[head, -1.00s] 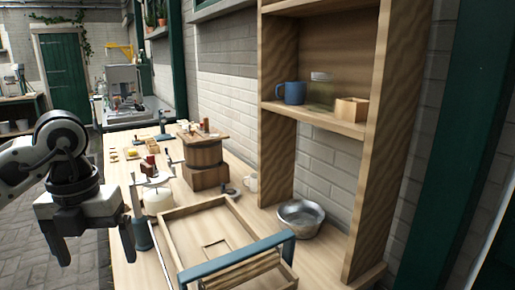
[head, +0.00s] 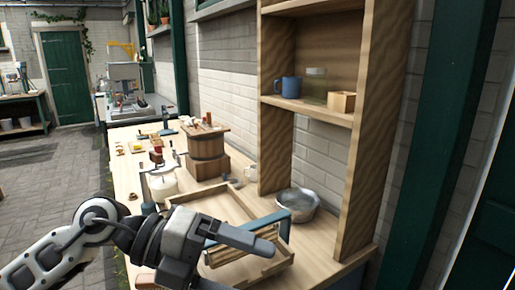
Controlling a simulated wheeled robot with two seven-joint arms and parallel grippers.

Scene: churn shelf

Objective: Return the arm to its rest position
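My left arm comes in from the lower left. Its gripper (head: 240,265) is in front of the near side of a wooden frame-like tray on the bench and hides part of it. One finger points right and shows clearly. The other is low, partly cut off by the bottom edge, and apart from the first. I see nothing held between them. My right gripper is out of view.
Behind are a white pot (head: 162,186) and wooden churn (head: 206,147).

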